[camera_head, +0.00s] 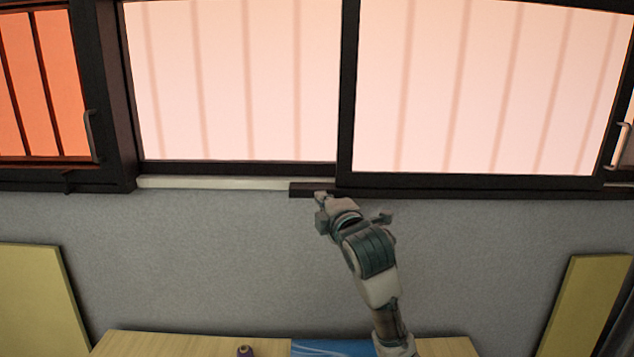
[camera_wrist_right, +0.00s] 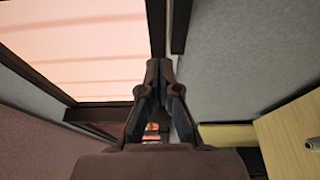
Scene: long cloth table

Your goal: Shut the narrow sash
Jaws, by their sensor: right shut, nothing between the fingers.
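A dark-framed window spans the top of the head view. At its left end is a narrow orange-paned section (camera_head: 45,85) with a grey upright handle (camera_head: 92,135). Pale pink panes fill the middle, a left one (camera_head: 230,80) and a wider right one (camera_head: 480,90), divided by a dark upright (camera_head: 347,90). I cannot tell for sure which part is the narrow sash. My right gripper (camera_head: 321,198) is by the sill, just below the foot of that upright. In the wrist view its fingertips (camera_wrist_right: 158,68) meet, empty, in front of the window frame. My left gripper is not in view.
A pale sill strip (camera_head: 225,183) and a short dark piece (camera_head: 312,189) run under the left pane. Another handle (camera_head: 620,145) is at the far right. Below the grey wall (camera_head: 190,250) is a wooden top (camera_head: 180,345) with a purple object (camera_head: 245,351) and a blue sheet (camera_head: 330,348).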

